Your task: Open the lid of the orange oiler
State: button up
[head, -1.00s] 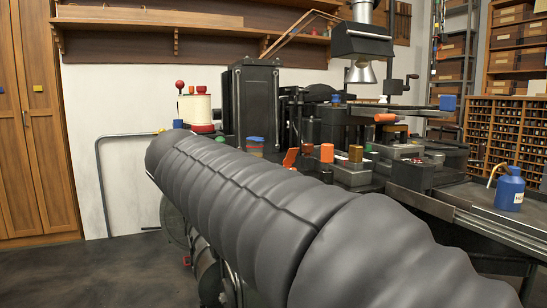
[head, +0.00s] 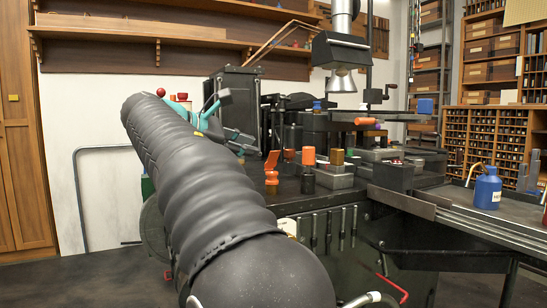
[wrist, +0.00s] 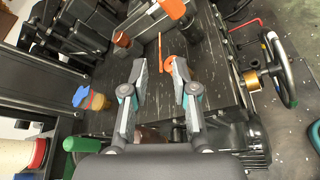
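The orange oiler (head: 271,178) stands on the dark machine bed in the head view, near its left end. Its orange lid (head: 271,159) shows as a tilted plate raised above the body. In the wrist view the oiler's round body (wrist: 170,62) is near the right fingertip, and the lid (wrist: 160,48) is a thin upright strip. My gripper (head: 240,122) is left of the oiler in the head view. In the wrist view my gripper (wrist: 158,68) has its fingers spread, with nothing held. I cannot tell whether a fingertip touches the oiler.
An orange-topped cylinder (head: 308,157) and a brass one (head: 337,157) stand right of the oiler. A black cabinet-like block (head: 233,85) rises behind. A blue can (head: 487,190) is at the far right. The wrist view shows a handwheel (wrist: 280,75) at right.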

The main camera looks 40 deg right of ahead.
aim_at(274, 152)
jog(key=b+x, duration=0.1)
jog(key=x, duration=0.8)
jog(key=shift+a, duration=0.1)
grip_shut()
